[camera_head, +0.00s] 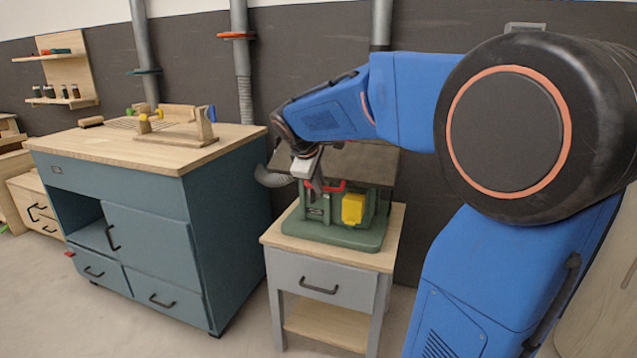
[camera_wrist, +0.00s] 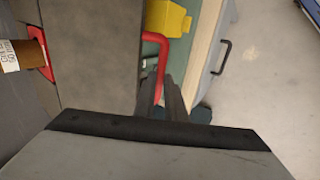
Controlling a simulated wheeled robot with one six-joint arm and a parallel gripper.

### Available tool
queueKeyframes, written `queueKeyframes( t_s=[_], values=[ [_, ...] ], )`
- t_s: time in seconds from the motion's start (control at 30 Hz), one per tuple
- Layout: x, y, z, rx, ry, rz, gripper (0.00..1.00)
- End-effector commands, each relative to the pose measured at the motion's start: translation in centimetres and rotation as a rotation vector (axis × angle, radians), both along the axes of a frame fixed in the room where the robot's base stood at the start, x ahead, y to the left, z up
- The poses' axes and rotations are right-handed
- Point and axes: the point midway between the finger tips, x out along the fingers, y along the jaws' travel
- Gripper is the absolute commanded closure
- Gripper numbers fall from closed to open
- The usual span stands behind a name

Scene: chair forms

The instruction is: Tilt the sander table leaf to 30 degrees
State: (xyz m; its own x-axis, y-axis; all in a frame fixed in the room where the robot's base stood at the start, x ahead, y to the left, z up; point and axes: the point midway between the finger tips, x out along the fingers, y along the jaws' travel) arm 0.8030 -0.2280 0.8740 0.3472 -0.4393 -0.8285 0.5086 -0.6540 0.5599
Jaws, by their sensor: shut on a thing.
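The sander has a green base (camera_head: 340,235) with a yellow box (camera_head: 353,209) on its front. Its dark grey-brown table leaf (camera_head: 368,162) is above the base, partly hidden by my arm; I cannot read its angle. The leaf also appears as a broad plate in the wrist view (camera_wrist: 95,50). A red handle (camera_head: 335,187) runs along the leaf's edge. My gripper (camera_head: 316,187) is at the handle. In the wrist view my dark fingers (camera_wrist: 163,100) are closed around the red bar (camera_wrist: 161,55), hiding its lower end.
The sander stands on a small grey cabinet (camera_head: 305,283) with a wooden top. A teal workbench (camera_head: 150,195) with a wooden jig on top stands to the left. In the wrist view, a brown cylinder (camera_wrist: 36,52) with a white label and red piece lies at the left. Floor is clear in front.

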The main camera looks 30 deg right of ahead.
Motion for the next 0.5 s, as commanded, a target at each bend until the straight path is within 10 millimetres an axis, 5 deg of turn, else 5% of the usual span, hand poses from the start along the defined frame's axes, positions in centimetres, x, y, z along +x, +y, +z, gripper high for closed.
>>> queueKeyframes(
  t_s=[0.1,0.5],
  values=[
    [-0.4,0.3,-0.7,0.008,0.016,-0.004,0.71],
    [-0.4,0.5,0.3,0.004,0.006,0.000,0.71]
  ],
)
